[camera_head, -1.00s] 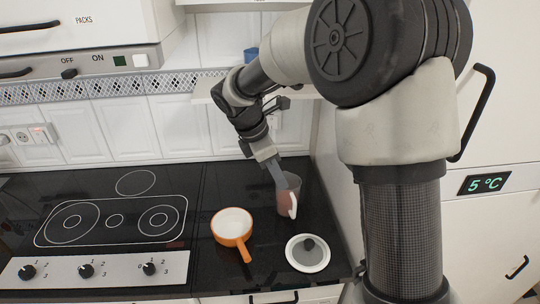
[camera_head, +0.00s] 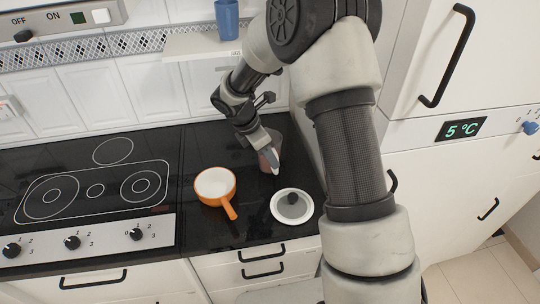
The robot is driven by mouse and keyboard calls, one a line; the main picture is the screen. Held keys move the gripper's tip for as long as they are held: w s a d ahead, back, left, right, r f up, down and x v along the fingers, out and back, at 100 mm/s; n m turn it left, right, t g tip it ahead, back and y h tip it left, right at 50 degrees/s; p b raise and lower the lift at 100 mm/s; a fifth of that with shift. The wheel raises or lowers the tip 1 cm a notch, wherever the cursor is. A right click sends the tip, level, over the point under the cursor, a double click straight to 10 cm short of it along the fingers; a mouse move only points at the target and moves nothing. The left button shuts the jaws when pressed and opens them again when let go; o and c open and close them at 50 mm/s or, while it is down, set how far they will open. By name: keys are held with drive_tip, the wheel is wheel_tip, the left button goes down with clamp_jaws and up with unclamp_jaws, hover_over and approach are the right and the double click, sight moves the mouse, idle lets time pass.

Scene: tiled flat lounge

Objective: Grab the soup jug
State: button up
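The soup jug (camera_head: 265,166) stands on the black counter near the back right, against the wall side. It looks glassy, with reddish-brown contents and a pale handle. My gripper (camera_head: 271,153) reaches down from above and overlaps the jug's upper part in the picture. The arm hides much of the jug's top. The fingers are too small and covered to tell whether they are open or shut, or whether they touch the jug.
An orange pan (camera_head: 215,187) with its handle toward the front stands left of the jug. The hob (camera_head: 95,190) is at left, and a shelf with a blue cup (camera_head: 227,18) is above.

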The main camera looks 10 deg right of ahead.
drive_tip(key=x, duration=0.5)
clamp_jaws()
